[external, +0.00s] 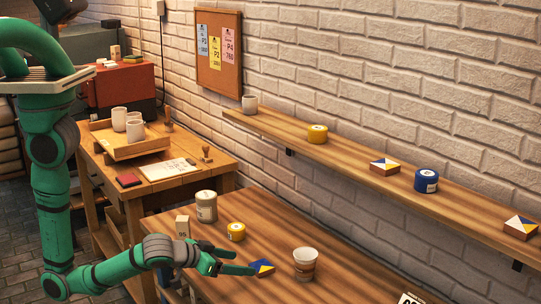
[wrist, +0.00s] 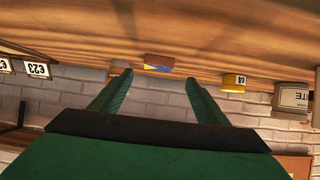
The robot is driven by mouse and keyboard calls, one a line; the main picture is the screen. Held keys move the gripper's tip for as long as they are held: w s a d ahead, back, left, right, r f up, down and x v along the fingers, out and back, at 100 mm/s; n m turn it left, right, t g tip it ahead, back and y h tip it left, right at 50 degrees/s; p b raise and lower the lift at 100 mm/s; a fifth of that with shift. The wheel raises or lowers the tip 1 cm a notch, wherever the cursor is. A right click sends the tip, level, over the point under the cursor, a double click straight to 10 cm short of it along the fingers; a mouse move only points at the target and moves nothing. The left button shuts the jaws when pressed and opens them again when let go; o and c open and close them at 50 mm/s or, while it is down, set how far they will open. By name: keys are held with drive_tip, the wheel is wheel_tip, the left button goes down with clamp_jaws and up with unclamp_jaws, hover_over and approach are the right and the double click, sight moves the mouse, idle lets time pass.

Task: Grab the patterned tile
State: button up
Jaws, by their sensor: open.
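A patterned tile (external: 262,267), blue, yellow and white on a brown block, lies on the front table (external: 185,221). My gripper (external: 243,261) is open and low over the table, with its fingers pointing at the tile. In the wrist view, which appears upside down, the tile (wrist: 158,62) shows beyond the fingertips, roughly centred between the two green fingers (wrist: 157,80). Nothing is between the fingers; whether a fingertip touches the tile is unclear. Two similar tiles sit on the wall shelf, one mid-shelf (external: 384,168) and one at the right (external: 520,229).
The shelf (external: 350,151) also holds jars along the brick wall.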

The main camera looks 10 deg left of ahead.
sight(261, 266)
drive_tip(key=shift+d+x, duration=0.2)
drive_tip(key=shift+x, duration=3.6)
drive_tip(key=shift+s+r, duration=0.1)
drive_tip(key=shift+r, duration=0.1)
drive_tip(key=c, duration=1.2)
